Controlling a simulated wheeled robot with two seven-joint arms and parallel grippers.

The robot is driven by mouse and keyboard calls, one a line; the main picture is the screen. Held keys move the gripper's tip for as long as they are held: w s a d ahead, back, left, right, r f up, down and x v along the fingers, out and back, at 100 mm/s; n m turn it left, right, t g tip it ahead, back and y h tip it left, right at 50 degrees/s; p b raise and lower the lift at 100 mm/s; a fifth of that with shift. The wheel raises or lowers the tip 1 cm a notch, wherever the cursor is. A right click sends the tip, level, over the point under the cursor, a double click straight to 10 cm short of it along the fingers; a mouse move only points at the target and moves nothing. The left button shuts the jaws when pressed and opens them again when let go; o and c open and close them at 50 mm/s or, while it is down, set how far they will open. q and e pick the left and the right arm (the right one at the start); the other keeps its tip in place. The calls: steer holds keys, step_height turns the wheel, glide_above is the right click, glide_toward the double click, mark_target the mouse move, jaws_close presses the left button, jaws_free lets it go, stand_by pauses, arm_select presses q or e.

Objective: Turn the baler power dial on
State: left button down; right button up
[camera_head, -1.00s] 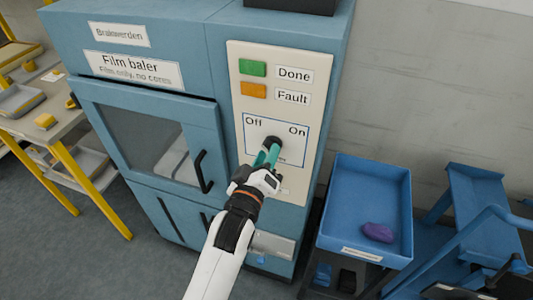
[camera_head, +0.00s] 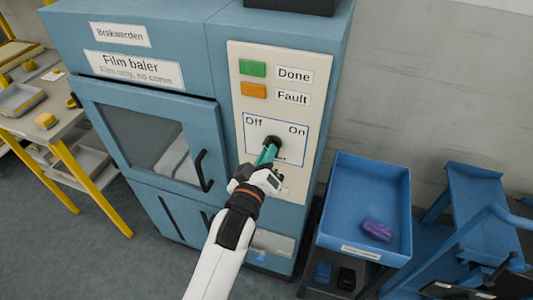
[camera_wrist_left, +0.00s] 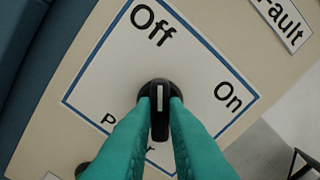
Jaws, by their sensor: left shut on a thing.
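The baler power dial (camera_head: 273,140) is a black knob on the cream control panel (camera_head: 289,55), between the printed words Off and On. In the left wrist view the dial (camera_wrist_left: 159,118) carries a white mark that points toward Off. My left gripper (camera_head: 267,153) has teal fingers and reaches the dial from below. In the left wrist view its fingers (camera_wrist_left: 160,104) are shut on the dial, one on each side. They hide part of the word Power. My right gripper is not in view.
The blue film baler (camera_head: 180,50) has a windowed door with a black handle (camera_head: 203,171) left of the panel. Green Done (camera_head: 252,68) and orange Fault (camera_head: 253,91) indicators sit above the dial. A blue bin (camera_head: 362,190) with a purple item (camera_head: 377,231) stands at right.

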arm_select(q)
steer(key=m+p, duration=0.6)
steer(key=m, duration=1)
steer(key=shift+d+m, duration=0.1)
steer(key=shift+m, duration=0.3)
stand_by(0.4)
steer(key=c, duration=1.4)
jaws_free()
steer(key=shift+c, duration=0.2)
steer(key=b+v, duration=0.2)
steer(key=v, duration=1)
steer(key=shift+b, duration=0.4)
